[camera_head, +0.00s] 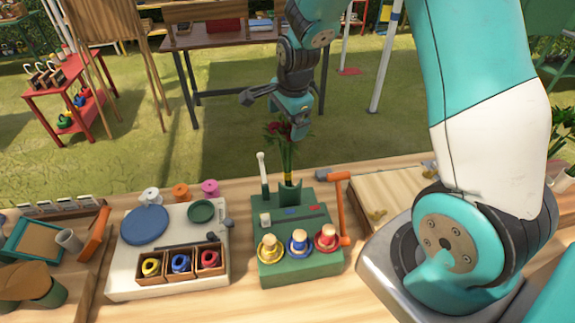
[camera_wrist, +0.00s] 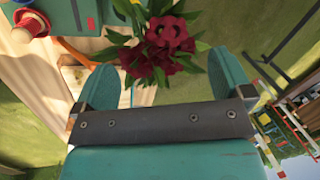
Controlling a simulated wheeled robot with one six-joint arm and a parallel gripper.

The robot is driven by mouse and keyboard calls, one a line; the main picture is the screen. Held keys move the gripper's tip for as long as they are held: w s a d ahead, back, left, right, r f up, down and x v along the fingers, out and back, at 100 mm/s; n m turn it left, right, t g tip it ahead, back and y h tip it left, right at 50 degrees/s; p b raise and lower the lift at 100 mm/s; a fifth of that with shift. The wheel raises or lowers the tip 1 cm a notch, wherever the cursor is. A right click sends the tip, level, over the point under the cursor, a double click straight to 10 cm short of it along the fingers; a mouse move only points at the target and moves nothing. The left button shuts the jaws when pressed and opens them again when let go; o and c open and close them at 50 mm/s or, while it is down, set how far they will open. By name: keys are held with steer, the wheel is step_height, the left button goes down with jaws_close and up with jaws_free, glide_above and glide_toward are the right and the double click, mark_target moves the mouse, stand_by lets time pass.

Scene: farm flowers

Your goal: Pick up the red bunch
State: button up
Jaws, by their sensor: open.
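The red bunch (camera_head: 275,129) has dark red blooms and green leaves, and its stems stand upright at the back of a green block (camera_head: 318,262) on the wooden table. In the wrist view, the red blooms (camera_wrist: 165,48) lie between and just beyond the fingers. My gripper (camera_wrist: 172,75) is open, with one teal finger on each side and nothing held. In the head view, my gripper (camera_head: 287,122) is at the height of the blooms, and it overlaps part of them. I cannot tell whether it touches them.
An orange handled tool (camera_head: 341,205) and a white-topped stick (camera_head: 262,172) stand close beside the bunch. A white board (camera_head: 125,280) with spools and a blue disc (camera_head: 145,224) lies to the left. Grass and open air lie behind the table.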

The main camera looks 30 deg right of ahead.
mark_target(286, 134)
steer(key=shift+f+p, duration=0.5)
steer(key=shift+f, duration=0.1)
steer(key=shift+s+p+x, duration=0.2)
steer(key=shift+p+x, duration=0.6)
steer(key=shift+x, duration=1.3)
steer(key=shift+d, duration=0.1)
steer(key=c, duration=1.4)
